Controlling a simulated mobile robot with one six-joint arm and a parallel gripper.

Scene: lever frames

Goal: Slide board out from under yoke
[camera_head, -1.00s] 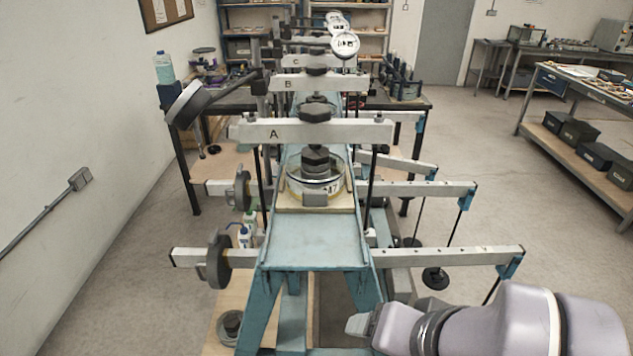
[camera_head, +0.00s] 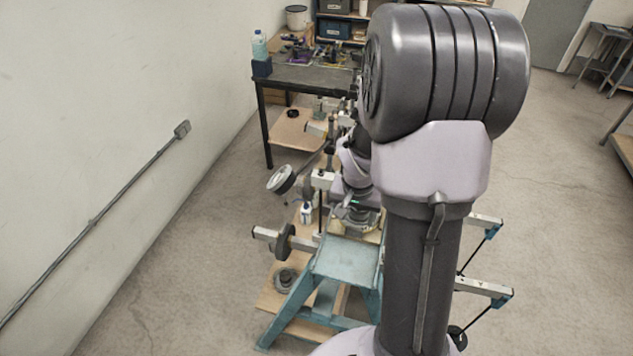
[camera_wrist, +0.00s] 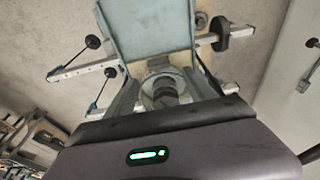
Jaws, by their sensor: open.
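The wooden board (camera_head: 373,237) shows as a thin pale strip on the blue frame, mostly covered by my gripper and arm. The yoke (camera_head: 322,180) is a white crossbar; only its left end shows, the rest is hidden behind my arm. My gripper (camera_head: 361,217) is low over the board's near side, close to the yoke.
The blue frame top (camera_head: 345,260) is bare on the near side. Lever beams with weights (camera_head: 284,241) stick out left and right. A dial gauge (camera_head: 281,180) stands left of the yoke. A dark table (camera_head: 300,76) is behind; open floor lies left.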

